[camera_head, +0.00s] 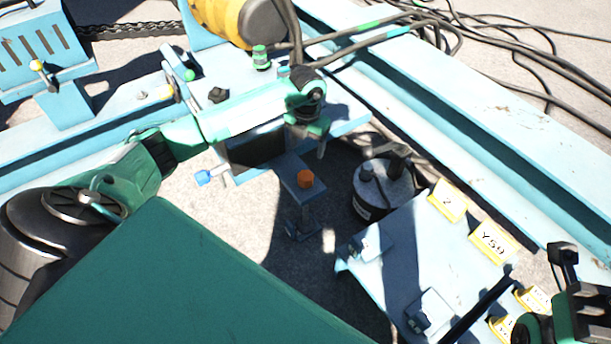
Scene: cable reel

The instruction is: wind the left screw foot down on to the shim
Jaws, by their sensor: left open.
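A pale blue bracket (291,168) juts from the machine plate and carries an orange screw head (305,179). Below it a thin post runs down to a small dark foot (301,233) near the floor; this looks like the left screw foot. I cannot make out a separate shim there, nor whether the foot touches anything. My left gripper (309,128) points down over the plate's edge, behind and above the orange head and apart from it. It is open, and its fingers are mostly hidden by the wrist. My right gripper (568,318) is partly in view at the lower right; its jaws are unclear.
A blue-handled clamp (205,177) sticks out left of the bracket. A grey cylinder (383,188) stands to the right. A blue plate with yellow labels (493,242) lies at lower right. Blue rails and black cables (520,50) run behind. A yellow drum (235,20) is at the top.

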